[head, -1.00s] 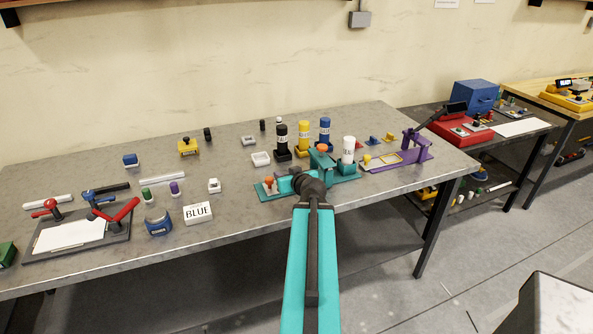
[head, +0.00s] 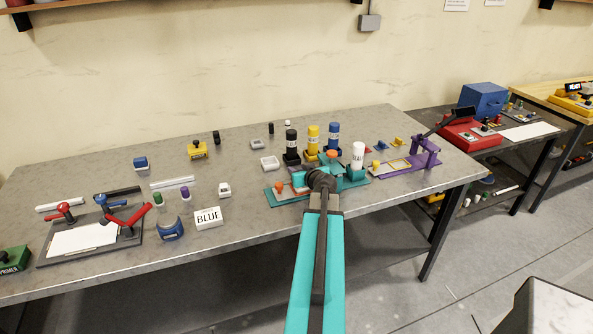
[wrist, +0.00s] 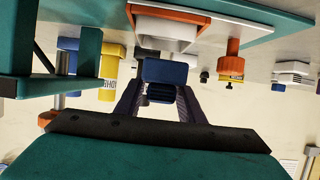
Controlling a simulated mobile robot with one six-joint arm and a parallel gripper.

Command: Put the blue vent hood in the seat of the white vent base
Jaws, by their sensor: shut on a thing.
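My gripper (wrist: 160,92) is shut on a small blue block-shaped part, the blue vent hood (wrist: 167,71), in the wrist view. The white vent base (wrist: 163,31) sits in an orange-edged holder (wrist: 170,13) at the top of that upside-down view. The hood is close to the base, and its upper edge overlaps it in the picture. I cannot tell whether they touch. In the head view, my wrist hides the fingers and the hood, above the teal station (head: 283,197) on the workbench.
An orange knob (wrist: 231,65) stands beside the holder, and a teal frame (wrist: 75,60) rises at the left in the wrist view. Black (head: 291,143), yellow (head: 313,139), blue (head: 333,135) and white (head: 357,154) bottles stand around the station. The bench's front left is cluttered.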

